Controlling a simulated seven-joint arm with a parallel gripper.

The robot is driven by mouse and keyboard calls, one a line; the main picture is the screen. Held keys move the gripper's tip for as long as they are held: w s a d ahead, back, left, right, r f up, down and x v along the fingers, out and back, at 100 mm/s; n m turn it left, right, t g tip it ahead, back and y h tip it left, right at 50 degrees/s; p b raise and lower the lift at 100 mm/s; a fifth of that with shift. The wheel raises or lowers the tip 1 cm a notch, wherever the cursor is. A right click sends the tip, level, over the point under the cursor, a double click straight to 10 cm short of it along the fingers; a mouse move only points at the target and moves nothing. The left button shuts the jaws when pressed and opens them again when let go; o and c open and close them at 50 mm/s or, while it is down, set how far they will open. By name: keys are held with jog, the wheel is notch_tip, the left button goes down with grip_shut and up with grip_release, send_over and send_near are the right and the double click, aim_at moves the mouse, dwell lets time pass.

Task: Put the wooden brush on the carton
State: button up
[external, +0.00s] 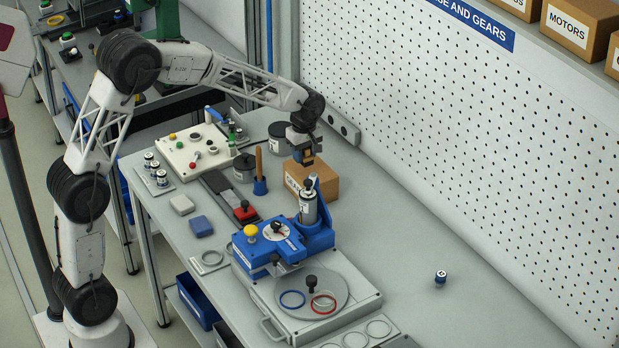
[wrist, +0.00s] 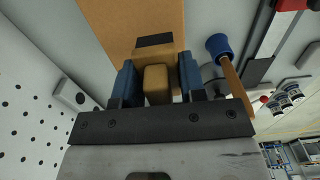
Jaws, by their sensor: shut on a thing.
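My gripper (external: 307,160) is above the carton (external: 322,186), at the back of the bench. In the wrist view, my gripper (wrist: 157,85) has its two dark blue fingers shut on a tan wooden block, which looks like the wooden brush (wrist: 156,80). Whether the brush touches the carton cannot be told. The carton's label is partly hidden in the external view.
Dark-lidded tins (external: 244,168) are nearby. The perforated wall (external: 440,130) rises behind; the bench's right side is mostly clear.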

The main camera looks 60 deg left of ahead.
aim_at(311, 169)
jog(key=shift+w+a+f, duration=0.1)
jog(key=shift+w+a, duration=0.05)
jog(key=shift+w, duration=1.1)
jog(key=shift+f, duration=1.75)
jog(key=shift+f, duration=0.1)
jog(key=o, duration=0.9)
jog(key=shift+o, duration=0.2)
notch_tip(311, 169, up, 12)
